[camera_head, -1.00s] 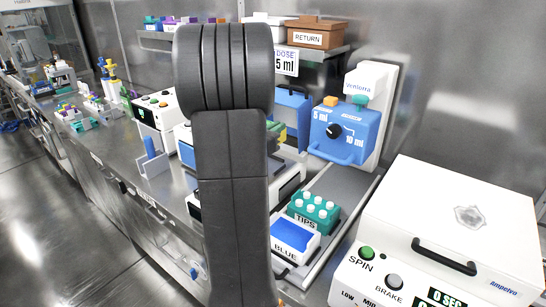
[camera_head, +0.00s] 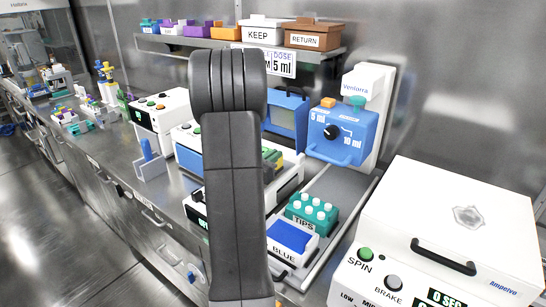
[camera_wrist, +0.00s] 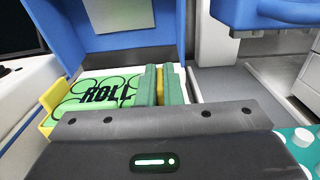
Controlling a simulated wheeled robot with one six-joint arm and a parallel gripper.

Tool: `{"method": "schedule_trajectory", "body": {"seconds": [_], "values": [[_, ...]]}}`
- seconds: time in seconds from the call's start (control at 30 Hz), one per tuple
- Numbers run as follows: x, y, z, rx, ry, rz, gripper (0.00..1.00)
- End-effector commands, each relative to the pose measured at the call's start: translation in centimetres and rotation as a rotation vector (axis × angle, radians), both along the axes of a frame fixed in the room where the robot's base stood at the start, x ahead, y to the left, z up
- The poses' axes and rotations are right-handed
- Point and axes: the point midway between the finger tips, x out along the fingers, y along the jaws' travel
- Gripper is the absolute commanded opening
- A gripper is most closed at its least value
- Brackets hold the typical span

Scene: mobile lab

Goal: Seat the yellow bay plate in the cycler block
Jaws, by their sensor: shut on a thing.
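A plate with a green face marked ROLL (camera_wrist: 105,93) and a yellow upright tab (camera_wrist: 52,98) at its left end lies in front of a raised blue lid in the wrist view. My gripper (camera_wrist: 160,84) is shut on a narrow yellow upright part at the plate's right end, between two green fingers. The cycler (camera_head: 290,180) is a white block with an open blue lid (camera_head: 287,118) in the head view. My arm hides most of the plate and gripper there. I cannot tell whether the plate's underside touches the block.
A teal TIPS rack (camera_head: 312,213) and a BLUE tray (camera_head: 291,240) stand in front of the blue dispenser (camera_head: 343,135). A white centrifuge (camera_head: 450,225) fills the right. A shelf with KEEP (camera_head: 263,30) and RETURN (camera_head: 310,35) boxes hangs behind.

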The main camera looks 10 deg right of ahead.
Motion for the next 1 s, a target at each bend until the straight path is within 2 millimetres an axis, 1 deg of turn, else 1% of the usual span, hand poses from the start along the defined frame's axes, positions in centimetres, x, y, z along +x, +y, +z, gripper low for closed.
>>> {"method": "schedule_trajectory", "body": {"seconds": [0.03,0.1,0.17,0.43,0.57,0.67,0.9,1.0], "values": [[0.0,0.0,-0.3,0.0,-0.001,0.0,0.0],[0.0,0.0,-0.2,0.0,0.0,0.0,0.16],[0.0,0.0,-0.1,0.0,0.0,0.0,0.28],[0.0,0.0,-0.1,0.0,0.0,0.0,0.28],[0.0,0.0,0.3,0.0,0.0,0.0,0.28],[-1.0,1.2,0.0,0.0,0.001,0.004,0.28],[-4.5,4.8,0.0,0.0,0.001,0.007,0.28],[-5.8,6.0,0.0,0.001,0.001,0.005,0.28]]}}
